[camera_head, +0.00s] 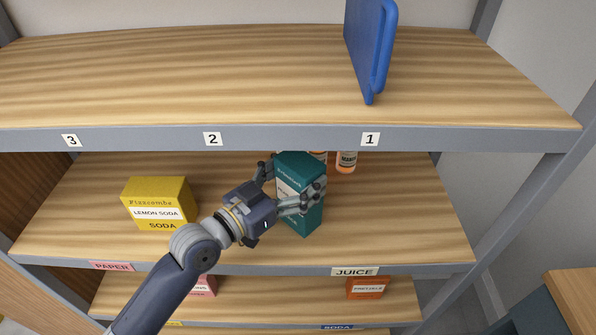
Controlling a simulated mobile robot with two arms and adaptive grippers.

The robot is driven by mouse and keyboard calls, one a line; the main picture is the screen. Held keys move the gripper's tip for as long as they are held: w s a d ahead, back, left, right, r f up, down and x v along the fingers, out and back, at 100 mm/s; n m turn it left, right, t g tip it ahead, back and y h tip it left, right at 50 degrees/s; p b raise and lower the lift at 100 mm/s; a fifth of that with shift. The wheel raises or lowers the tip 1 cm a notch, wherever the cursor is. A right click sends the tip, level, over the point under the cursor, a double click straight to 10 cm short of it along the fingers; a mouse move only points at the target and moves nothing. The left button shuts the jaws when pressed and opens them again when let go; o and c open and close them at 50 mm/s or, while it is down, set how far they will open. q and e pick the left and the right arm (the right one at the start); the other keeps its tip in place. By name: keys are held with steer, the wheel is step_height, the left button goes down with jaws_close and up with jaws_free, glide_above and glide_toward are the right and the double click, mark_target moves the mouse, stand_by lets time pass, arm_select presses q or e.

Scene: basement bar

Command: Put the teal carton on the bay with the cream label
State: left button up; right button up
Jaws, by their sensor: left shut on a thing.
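The teal carton (302,214) is upright and slightly turned, at the middle shelf (400,235). My left gripper (289,187) is shut on it, with fingers on both sides; they hide part of its white label. I cannot tell whether its base touches the shelf board. A cream label reading JUICE (354,272) is on this shelf's front edge, to the right of and below the carton. My right gripper is not in view.
Orange bottles (346,161) stand behind the carton, partly hidden. A yellow lemon soda box (160,204) stands left, above a pink PAPER label (111,266). The upper shelf (200,75) is overhead, holding a blue panel-like object (369,50). The middle shelf's right front is clear.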

arm_select(q)
steer(key=shift+r, duration=0.2)
steer(key=o, duration=2.1)
steer(key=shift+f, duration=0.25)
steer(key=shift+s, duration=0.1)
steer(key=shift+r, duration=0.1)
steer(key=shift+s+a, duration=0.15)
steer(key=shift+a, duration=0.05)
steer(key=shift+b+v, duration=1.5)
steer(key=shift+v, duration=4.25)
